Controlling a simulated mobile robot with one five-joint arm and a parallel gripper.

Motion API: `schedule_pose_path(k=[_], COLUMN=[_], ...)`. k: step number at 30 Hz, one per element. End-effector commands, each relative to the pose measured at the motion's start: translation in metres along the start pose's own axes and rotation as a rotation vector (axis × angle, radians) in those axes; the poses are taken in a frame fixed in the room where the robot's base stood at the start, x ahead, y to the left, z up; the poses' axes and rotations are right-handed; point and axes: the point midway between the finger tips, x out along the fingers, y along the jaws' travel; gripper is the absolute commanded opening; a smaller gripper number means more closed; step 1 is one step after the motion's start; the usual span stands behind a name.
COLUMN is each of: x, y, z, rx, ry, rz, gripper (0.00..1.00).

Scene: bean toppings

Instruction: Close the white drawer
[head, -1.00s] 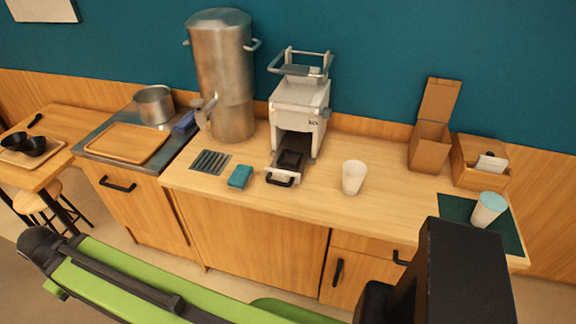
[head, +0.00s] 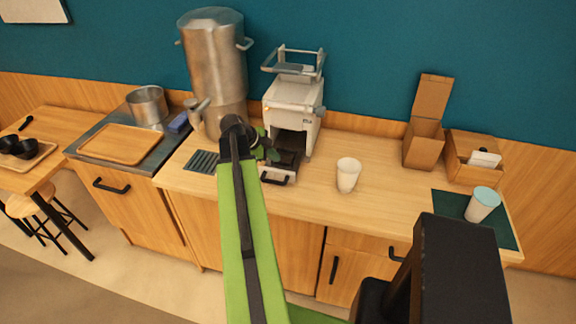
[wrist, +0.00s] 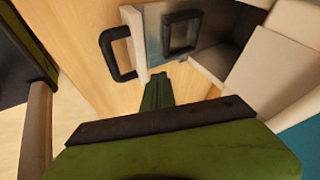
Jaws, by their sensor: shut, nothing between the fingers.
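The white drawer (head: 277,177) sticks out open from the base of the white machine (head: 294,103) on the counter. Its black handle (head: 274,179) faces the front, and a dark square piece lies in the drawer. In the wrist view the drawer front (wrist: 136,42), handle (wrist: 113,52) and dark square frame (wrist: 182,32) show at the top. My gripper (head: 270,153) is just left of the drawer in the head view. In the wrist view its green fingers (wrist: 157,88) are shut and empty, close beside the drawer's side; I cannot tell whether they touch.
A white cup (head: 347,175) stands right of the drawer. A tall metal urn (head: 214,60) stands behind my arm at left. A dark drain grate (head: 202,161) lies left of my arm. The counter (head: 390,185) right of the cup is clear up to a green mat (head: 450,208).

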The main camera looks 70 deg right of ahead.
Motion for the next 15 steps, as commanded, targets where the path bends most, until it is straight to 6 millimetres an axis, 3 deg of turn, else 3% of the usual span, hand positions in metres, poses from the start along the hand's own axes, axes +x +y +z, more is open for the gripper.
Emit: schedule_pose_path(k=[8,15], x=[0.011,0.05], y=[0.0,0.002], z=[-0.003,0.001], rx=[0.02,0.019], ry=[0.004,0.004], rz=[0.0,0.0], gripper=[0.0,0.0])
